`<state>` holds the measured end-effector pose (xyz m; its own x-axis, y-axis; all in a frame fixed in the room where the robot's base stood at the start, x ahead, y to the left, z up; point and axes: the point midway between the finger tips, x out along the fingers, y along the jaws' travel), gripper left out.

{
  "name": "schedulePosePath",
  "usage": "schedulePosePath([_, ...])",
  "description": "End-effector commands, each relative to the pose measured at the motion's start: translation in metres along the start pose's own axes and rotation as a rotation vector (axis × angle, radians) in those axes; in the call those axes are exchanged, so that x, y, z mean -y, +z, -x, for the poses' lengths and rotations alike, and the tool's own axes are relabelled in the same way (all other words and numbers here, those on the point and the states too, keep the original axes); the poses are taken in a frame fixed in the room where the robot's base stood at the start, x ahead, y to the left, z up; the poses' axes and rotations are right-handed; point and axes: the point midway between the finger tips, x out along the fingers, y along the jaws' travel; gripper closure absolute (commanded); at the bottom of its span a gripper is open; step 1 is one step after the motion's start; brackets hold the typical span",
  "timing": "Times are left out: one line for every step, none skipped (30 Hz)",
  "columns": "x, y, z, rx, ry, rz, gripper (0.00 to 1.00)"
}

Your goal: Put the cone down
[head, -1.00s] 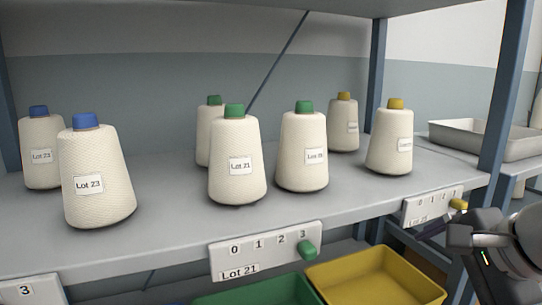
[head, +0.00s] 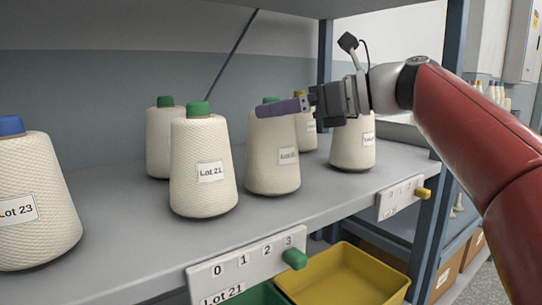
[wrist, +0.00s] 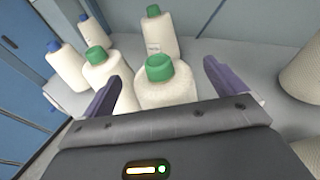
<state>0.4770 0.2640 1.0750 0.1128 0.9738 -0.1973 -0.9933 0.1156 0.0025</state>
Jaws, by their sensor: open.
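Three green-topped cones stand upright on the grey shelf (head: 120,215). The nearest (head: 203,170) is labelled Lot 21, one stands at the back (head: 160,145), and one stands to the right (head: 273,160). My gripper (head: 283,107) is at the top of the right-hand one, its purple fingers partly hiding the green tip. In the wrist view that cone's green tip (wrist: 160,68) shows between the spread, open fingers. I cannot tell whether the fingers touch it. The cone's lower part is hidden by the gripper body in the wrist view.
Yellow-topped cones stand behind and right (head: 307,130) (head: 352,150), partly covered by my gripper. A blue-topped Lot 23 cone (head: 35,220) is at the left. Counter plates (head: 245,262) hang on the shelf edge, above a yellow bin (head: 345,275).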

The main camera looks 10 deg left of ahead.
Motion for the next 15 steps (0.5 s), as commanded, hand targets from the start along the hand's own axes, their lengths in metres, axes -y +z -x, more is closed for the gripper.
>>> schedulePosePath([0.0, -0.002, -0.009, 0.0, 0.002, 0.001, 0.04])
schedulePosePath([0.0, -0.001, -0.013, -0.001, 0.003, 0.001, 0.04])
schedulePosePath([0.0, -0.001, -0.018, -0.001, 0.001, 0.001, 0.04])
schedulePosePath([0.0, -0.001, -0.021, -0.001, 0.0, 0.001, 0.04])
schedulePosePath([0.0, -0.001, -0.023, -0.001, 0.0, 0.001, 0.04])
schedulePosePath([0.0, -0.001, -0.025, -0.001, 0.0, 0.001, 0.04])
schedulePosePath([0.0, -0.001, -0.026, -0.001, 0.0, 0.002, 0.04])
schedulePosePath([0.0, -0.001, -0.027, -0.001, -0.001, 0.002, 0.04])
schedulePosePath([0.001, -0.001, -0.027, -0.001, -0.002, 0.002, 0.04])
schedulePosePath([0.001, -0.001, -0.027, -0.001, -0.002, 0.002, 0.04])
schedulePosePath([0.001, -0.001, -0.027, -0.001, -0.002, 0.002, 0.04])
schedulePosePath([0.001, -0.001, -0.027, -0.001, -0.002, 0.002, 0.04])
schedulePosePath([0.001, -0.001, -0.027, -0.001, -0.002, 0.002, 0.04])
schedulePosePath([0.001, -0.001, -0.027, -0.001, -0.002, 0.002, 0.05])
schedulePosePath([0.001, -0.001, -0.027, -0.002, -0.002, 0.002, 0.1])
